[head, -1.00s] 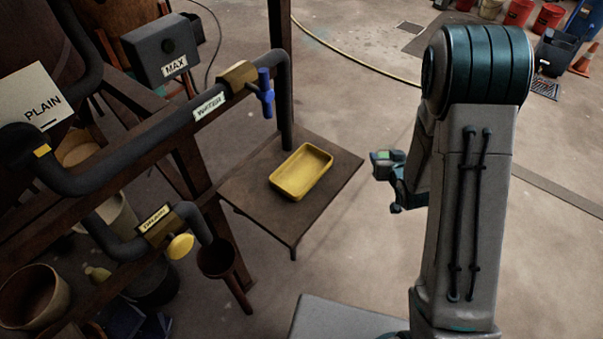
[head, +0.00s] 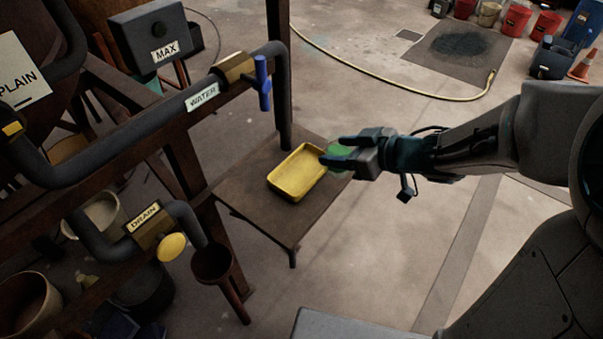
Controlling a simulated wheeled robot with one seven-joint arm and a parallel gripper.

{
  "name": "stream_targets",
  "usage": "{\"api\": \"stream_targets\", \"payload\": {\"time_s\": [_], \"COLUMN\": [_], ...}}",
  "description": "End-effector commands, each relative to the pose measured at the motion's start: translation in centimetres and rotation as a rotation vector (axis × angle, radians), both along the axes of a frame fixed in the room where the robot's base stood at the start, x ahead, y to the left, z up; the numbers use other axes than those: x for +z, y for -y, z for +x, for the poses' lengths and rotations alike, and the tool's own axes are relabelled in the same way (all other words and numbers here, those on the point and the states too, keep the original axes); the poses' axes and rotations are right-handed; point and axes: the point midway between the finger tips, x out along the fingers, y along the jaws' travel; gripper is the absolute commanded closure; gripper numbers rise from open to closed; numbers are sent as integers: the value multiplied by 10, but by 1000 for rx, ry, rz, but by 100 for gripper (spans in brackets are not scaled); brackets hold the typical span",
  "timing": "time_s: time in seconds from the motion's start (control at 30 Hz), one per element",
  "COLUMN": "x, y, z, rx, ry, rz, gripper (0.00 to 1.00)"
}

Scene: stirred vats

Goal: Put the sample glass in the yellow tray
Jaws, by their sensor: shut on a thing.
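The yellow tray (head: 291,186) lies on a dark low table (head: 243,192) and looks empty. My gripper (head: 336,158) comes in from the right, with its fingers at the tray's right edge in the picture. It is shut on the sample glass (head: 340,151), of which a green, see-through part shows between the fingers. The rest of the glass is hidden by the fingers. I cannot tell how high the glass is above the table.
A pipe labelled WATER with a blue handle (head: 263,83) runs above the table's left side. A post (head: 281,80) stands behind the tray. A DRAIN pipe with a yellow knob (head: 172,247) and a brown funnel (head: 212,264) are at lower left. The floor to the right is open.

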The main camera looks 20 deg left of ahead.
Motion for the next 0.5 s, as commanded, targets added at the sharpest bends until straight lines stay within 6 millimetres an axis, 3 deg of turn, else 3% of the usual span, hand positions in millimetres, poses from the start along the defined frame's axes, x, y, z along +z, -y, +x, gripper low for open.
{"api": "stream_targets", "payload": {"time_s": [0.5], "x": [-60], "y": [-86], "z": [48], "rx": [12], "ry": [-2], "rz": [2], "gripper": [84]}}
